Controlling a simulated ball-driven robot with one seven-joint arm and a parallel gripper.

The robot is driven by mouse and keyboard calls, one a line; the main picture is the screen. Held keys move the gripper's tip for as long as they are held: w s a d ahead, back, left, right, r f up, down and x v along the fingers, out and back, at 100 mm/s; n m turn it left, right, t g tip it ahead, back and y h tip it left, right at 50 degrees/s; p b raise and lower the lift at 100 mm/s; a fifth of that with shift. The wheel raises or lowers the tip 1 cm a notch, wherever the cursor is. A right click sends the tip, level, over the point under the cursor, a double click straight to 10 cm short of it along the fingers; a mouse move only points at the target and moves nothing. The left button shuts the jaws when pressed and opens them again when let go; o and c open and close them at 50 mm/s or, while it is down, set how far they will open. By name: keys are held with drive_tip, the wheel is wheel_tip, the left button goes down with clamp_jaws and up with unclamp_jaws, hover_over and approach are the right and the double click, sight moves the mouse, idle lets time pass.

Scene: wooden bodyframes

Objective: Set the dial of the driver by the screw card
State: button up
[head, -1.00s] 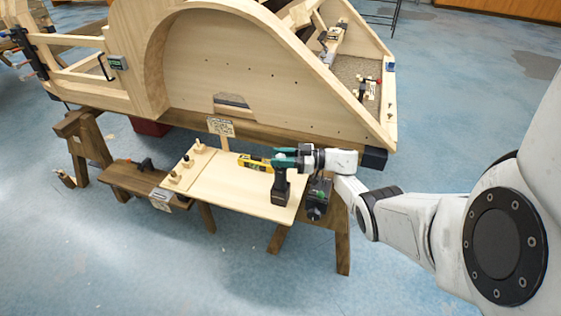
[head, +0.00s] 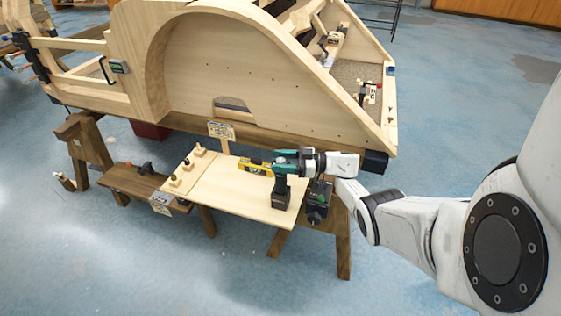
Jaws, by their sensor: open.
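The driver (head: 282,194) stands upright on its black battery foot on the pale board, near the board's right end. Its teal body is partly hidden by my gripper (head: 291,160), which is at the top of the driver from the right. My gripper is open; whether its fingers touch the driver cannot be told. The dial cannot be made out. A small card with print (head: 221,131) stands upright at the back edge of the board; its writing is too small to read.
A yellow and black piece (head: 255,167) lies left of the driver's top. Several small wooden blocks with dark tops (head: 188,164) line the board's left end. A black and green device (head: 318,202) sits right of the board. The wooden bodyframe (head: 250,75) rises behind. The board's middle is clear.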

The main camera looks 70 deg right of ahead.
drive_tip(key=b+v, duration=0.1)
drive_tip(key=v, duration=0.9)
drive_tip(key=shift+s, duration=0.25)
drive_tip(key=shift+s, duration=0.1)
